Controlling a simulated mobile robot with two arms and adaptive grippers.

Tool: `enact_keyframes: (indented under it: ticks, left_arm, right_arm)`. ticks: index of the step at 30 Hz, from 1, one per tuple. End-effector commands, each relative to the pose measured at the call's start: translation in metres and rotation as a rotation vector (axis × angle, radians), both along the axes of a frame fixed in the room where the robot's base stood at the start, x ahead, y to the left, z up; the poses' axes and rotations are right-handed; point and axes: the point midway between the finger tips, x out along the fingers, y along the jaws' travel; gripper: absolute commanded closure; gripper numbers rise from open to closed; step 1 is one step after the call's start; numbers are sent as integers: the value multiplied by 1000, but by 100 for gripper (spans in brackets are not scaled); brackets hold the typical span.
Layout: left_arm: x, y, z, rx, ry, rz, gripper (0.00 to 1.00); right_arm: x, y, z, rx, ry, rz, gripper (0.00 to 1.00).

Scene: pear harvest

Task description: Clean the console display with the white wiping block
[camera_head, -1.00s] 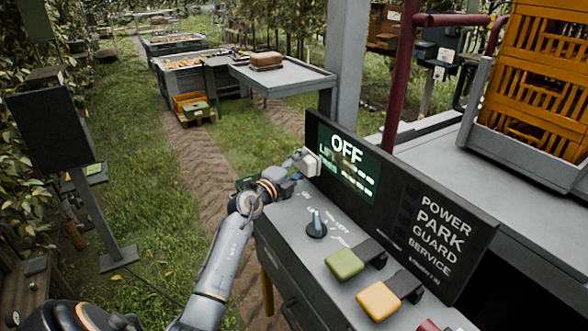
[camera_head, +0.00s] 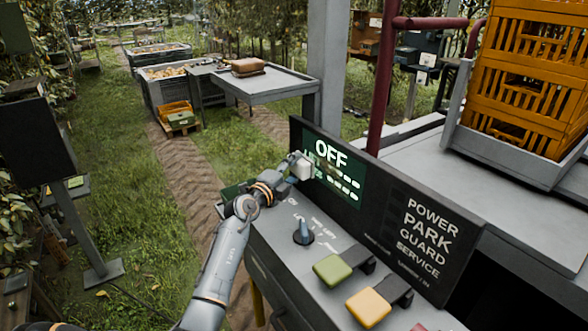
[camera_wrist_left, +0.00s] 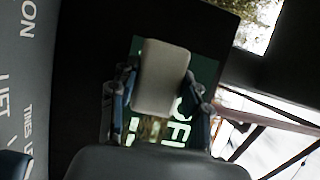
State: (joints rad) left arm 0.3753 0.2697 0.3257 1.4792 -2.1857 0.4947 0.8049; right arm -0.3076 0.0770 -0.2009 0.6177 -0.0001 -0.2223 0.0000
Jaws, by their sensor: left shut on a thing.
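The console display (camera_head: 345,185) is a green lit screen in a black upright panel, reading OFF with smaller lines below. A brownish smudge shows on it in the left wrist view (camera_wrist_left: 152,128). My left gripper (camera_head: 292,168) is shut on the white wiping block (camera_head: 303,167), at the left edge of the display. In the left wrist view the block (camera_wrist_left: 161,76) sits between the two fingers, in front of the screen. I cannot tell whether it touches the glass. The block hides part of the screen text. My right gripper is not in view.
The console top carries a knob (camera_head: 303,233), a green button (camera_head: 332,269) and a yellow button (camera_head: 368,306) in front of the panel. Orange crates (camera_head: 525,75) stand at the right. A grey post (camera_head: 342,75) rises behind the panel. Grass lies open at the left.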

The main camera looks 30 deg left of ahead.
Motion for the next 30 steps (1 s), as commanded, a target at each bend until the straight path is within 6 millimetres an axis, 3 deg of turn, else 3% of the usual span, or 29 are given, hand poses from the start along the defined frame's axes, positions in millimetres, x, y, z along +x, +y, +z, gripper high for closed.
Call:
enact_keyframes:
  ticks: [30]
  left_arm:
    - [16, -8, 1, -1, -1, 0, 87]
  right_arm:
    - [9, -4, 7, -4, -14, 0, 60]
